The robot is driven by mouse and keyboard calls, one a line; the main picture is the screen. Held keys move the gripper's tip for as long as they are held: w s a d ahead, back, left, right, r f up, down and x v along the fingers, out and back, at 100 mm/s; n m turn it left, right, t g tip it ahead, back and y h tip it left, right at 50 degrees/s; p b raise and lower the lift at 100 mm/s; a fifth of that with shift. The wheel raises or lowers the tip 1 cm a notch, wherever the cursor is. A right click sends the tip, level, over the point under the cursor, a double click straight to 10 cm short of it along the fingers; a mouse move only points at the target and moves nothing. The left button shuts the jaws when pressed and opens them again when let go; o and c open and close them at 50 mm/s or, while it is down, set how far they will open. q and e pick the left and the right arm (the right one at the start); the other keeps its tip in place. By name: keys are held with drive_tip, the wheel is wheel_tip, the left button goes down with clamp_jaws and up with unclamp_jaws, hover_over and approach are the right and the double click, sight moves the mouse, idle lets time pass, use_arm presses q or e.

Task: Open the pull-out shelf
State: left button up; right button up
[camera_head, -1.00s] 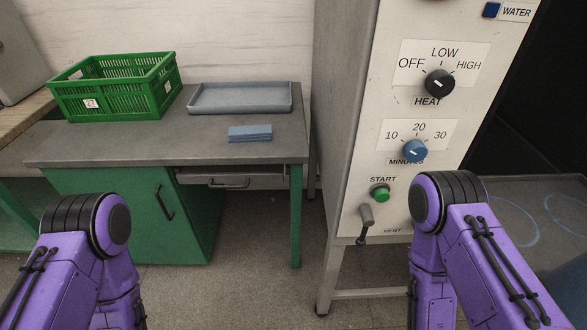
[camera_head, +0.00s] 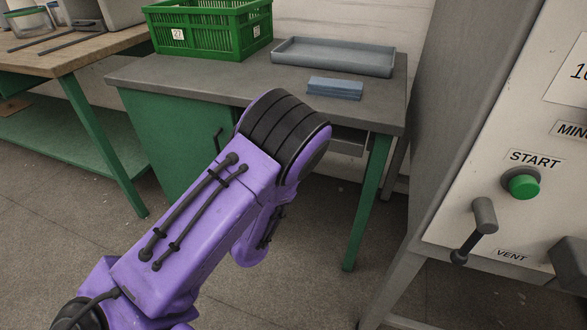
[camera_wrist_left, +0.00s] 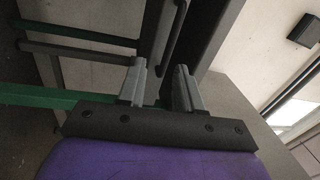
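The pull-out shelf (camera_head: 348,142) is a grey drawer-like front under the grey tabletop. In the head view only its right end shows beside my purple left arm, and its handle is hidden. In the left wrist view my left gripper (camera_wrist_left: 159,68) is open, its two grey fingers apart. A dark bar handle (camera_wrist_left: 175,35) on a dark front appears just beyond and between the fingertips; I cannot tell whether they touch it. The left gripper is hidden behind my arm in the head view. My right gripper is not in view.
On the table (camera_head: 130,75) are a green crate (camera_head: 205,30), a grey tray (camera_head: 335,60) and a blue cloth-like stack (camera_head: 335,88). A machine panel with a green button (camera_head: 522,184) and a vent lever (camera_head: 475,230) stands close on the right. A wooden-topped bench (camera_head: 75,50) is at left.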

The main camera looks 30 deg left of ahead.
use_arm(q)
drive_tip(key=shift+m+t, duration=0.3)
drive_tip(key=shift+m, duration=0.3)
drive_tip(key=x, duration=0.7)
drive_tip(key=r+x, duration=0.1)
drive_tip(key=x, duration=0.3)
drive_tip(key=shift+p, duration=0.3)
clamp_jaws()
